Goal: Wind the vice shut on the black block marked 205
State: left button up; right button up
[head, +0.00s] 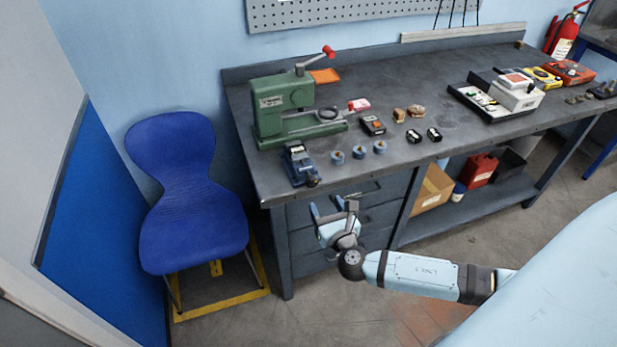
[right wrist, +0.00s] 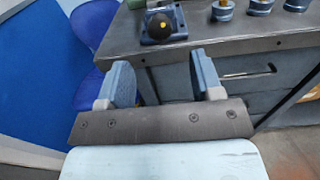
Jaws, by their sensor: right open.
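The small blue vice (head: 296,163) stands at the front left edge of the bench, with a dark round knob (head: 313,180) toward the front. In the right wrist view the vice (right wrist: 152,38) is at the top, its black knob (right wrist: 160,26) marked by a yellow dot. I cannot make out a block marked 205 or read any number, nor tell how far the jaws are apart. My right gripper (head: 333,209) is open and empty, in front of the drawers and below the bench top, apart from the vice. It also shows in the right wrist view (right wrist: 163,80). My left gripper is not in view.
A green press (head: 270,112) with a red-tipped lever stands behind the vice. Several blue round pieces (head: 359,152) sit to its right, and a black box (head: 373,125) behind them. The bench edge and drawers (head: 300,238) are close to my right gripper. A blue chair (head: 180,200) stands left.

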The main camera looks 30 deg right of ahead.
aim_at(313, 184)
jog(key=p+x, duration=0.1)
jog(key=x, duration=0.9)
jog(key=shift+a, duration=0.15)
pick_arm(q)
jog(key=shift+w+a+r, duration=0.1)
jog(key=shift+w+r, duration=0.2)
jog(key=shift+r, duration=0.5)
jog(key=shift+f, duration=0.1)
pick_arm(e)
jog(key=c, duration=0.9)
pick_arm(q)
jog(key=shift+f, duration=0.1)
pick_arm(e)
jog(key=shift+f, duration=0.1)
